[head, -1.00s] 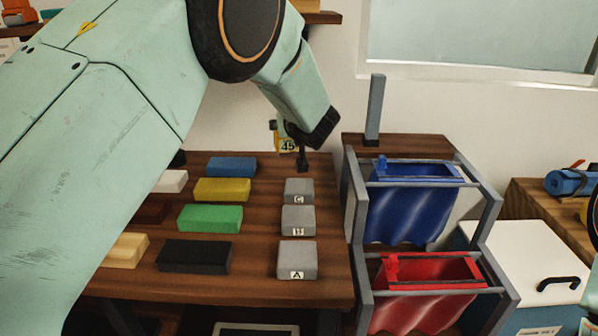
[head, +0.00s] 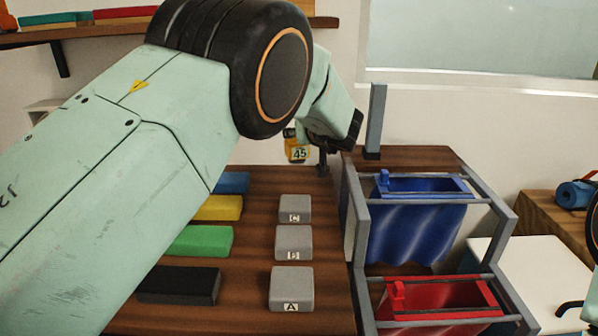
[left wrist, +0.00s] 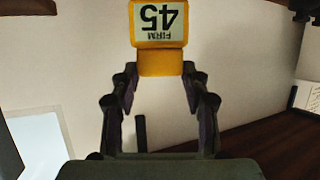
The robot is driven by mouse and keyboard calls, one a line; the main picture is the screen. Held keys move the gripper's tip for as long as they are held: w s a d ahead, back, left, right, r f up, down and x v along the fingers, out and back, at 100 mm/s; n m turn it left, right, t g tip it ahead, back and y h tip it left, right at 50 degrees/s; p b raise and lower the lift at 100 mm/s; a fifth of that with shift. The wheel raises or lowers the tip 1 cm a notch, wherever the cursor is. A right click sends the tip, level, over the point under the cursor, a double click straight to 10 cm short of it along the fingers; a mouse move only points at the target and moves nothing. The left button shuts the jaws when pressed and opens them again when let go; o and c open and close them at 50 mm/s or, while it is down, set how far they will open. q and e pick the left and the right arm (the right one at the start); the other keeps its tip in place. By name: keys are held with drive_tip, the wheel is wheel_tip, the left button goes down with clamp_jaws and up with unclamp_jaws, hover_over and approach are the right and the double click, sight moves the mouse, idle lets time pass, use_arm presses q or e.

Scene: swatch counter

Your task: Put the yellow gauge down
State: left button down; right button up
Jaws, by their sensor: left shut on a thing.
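The yellow gauge (head: 297,154) is a small yellow block with a pale label reading 45. In the head view it hangs below my left gripper (head: 290,133), in front of the wall near the table's back edge. In the left wrist view the gauge (left wrist: 160,62) sits between the two dark fingertips of my left gripper (left wrist: 160,78), its label "FIRM 45" upside down. The gripper is shut on it. The gauge appears clear of the table. My right gripper is not in view.
Grey blocks C (head: 295,208), B (head: 294,243) and A (head: 291,289) stand in a column on the wooden table (head: 335,285). Coloured blocks lie to their left, partly behind my arm. A rack with a blue bin (head: 415,225) and red bin (head: 440,312) stands right.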

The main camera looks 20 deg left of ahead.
sight(300, 162)
use_arm(q)
wheel_tip(300, 162, down, 8)
drive_tip(key=shift+r+b, duration=0.2)
drive_tip(key=shift+b, duration=1.05)
drive_tip(key=shift+a+f, duration=0.15)
drive_tip(key=shift+f, duration=0.05)
drive_tip(key=shift+w+a+f, duration=0.1)
drive_tip(key=shift+w, duration=0.05)
drive_tip(key=shift+f, duration=0.1)
drive_tip(key=c, duration=1)
unclamp_jaws()
drive_tip(key=o, duration=0.3)
drive_tip(key=shift+o, duration=0.2)
